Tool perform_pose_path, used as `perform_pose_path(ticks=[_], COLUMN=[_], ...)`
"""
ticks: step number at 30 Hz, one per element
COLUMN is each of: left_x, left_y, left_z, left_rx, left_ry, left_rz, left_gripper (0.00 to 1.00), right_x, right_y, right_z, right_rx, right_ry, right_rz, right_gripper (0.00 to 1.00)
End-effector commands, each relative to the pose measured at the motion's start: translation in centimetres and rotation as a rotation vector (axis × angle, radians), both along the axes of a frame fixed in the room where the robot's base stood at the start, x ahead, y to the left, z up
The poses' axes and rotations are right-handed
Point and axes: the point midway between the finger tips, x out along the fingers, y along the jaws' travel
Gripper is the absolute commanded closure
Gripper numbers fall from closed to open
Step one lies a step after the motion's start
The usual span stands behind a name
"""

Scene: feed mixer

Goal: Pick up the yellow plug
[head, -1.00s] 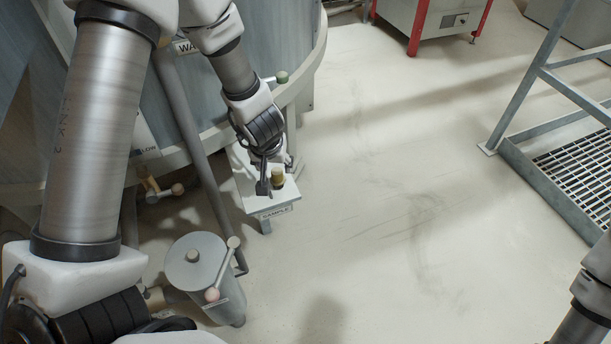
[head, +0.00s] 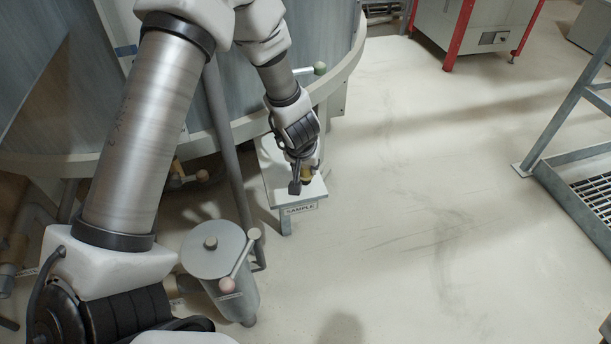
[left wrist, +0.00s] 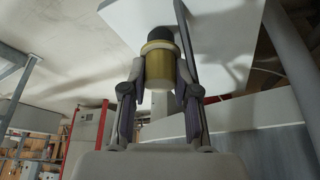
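The yellow plug (head: 306,174) stands on the small white table marked SAMPLE (head: 314,189), partly hidden by my left gripper (head: 300,182). In the left wrist view the plug (left wrist: 158,68) has a yellow body, a pale ring and a dark end towards the white table surface (left wrist: 228,25). My left gripper's fingers (left wrist: 160,92) lie along both sides of the yellow body, with no clear gap, and look shut on it. I cannot see any clear space between the plug and the table. My right gripper is not in view.
The large grey round tank (head: 225,90) stands behind and left of the table. A grey lidded canister (head: 220,262) with a handle is in front. A grey post (head: 222,150) rises beside the table. Open floor (head: 430,200) lies to the right, before a metal grating step (head: 590,195).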

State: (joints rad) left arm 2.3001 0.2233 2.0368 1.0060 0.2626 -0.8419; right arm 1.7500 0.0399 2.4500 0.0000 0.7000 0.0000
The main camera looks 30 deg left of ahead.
Motion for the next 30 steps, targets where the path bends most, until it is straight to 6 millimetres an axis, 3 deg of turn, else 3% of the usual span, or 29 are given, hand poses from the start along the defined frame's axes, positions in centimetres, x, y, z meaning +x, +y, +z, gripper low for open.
perform_pose_path(ticks=[9,14,20,30], left_x=[0.0,0.0,0.0,0.0], left_y=[0.0,0.0,0.0,0.0], left_z=[-0.1,0.9,4.5,13.2], left_rx=[-0.001,0.000,-0.001,-0.001], left_ry=[0.002,0.001,0.001,0.000], left_rz=[0.000,0.000,0.001,0.001], left_gripper=[1.00,1.00,1.00,1.00], right_x=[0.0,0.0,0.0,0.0], right_y=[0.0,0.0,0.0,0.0], right_z=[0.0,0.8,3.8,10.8], right_rx=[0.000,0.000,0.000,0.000], right_ry=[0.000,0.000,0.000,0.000], right_rz=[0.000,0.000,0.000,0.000], right_gripper=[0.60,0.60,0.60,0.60])
